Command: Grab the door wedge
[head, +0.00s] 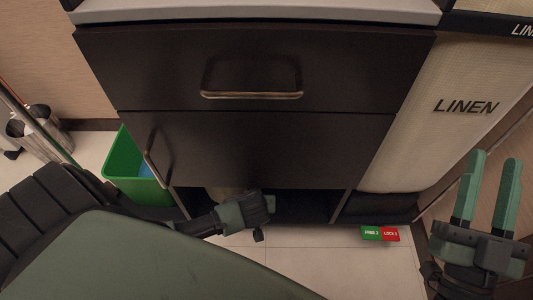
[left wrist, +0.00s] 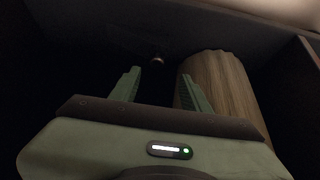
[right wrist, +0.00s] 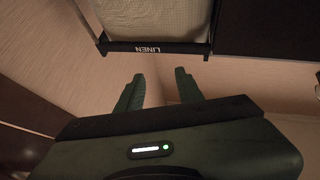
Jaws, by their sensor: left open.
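A wood-grained piece with a rounded top (left wrist: 222,85) stands at the right in the left wrist view, inside a dark space. It may be the door wedge, but its full shape is hidden. Part of a tan thing (head: 220,192) also shows under the dark cabinet in the head view, behind my left gripper. My left gripper (left wrist: 158,78) is open and empty, low in the cabinet's bottom opening; its right finger is beside the wood piece, and I cannot tell whether they touch. My right gripper (head: 494,160) is open and empty at the far right.
The dark cabinet (head: 250,145) has a drawer handle (head: 250,95) above the opening. A green bin (head: 135,165) stands at its left, a linen hamper (head: 440,120) at its right. A green and red card (head: 380,233) lies on the floor.

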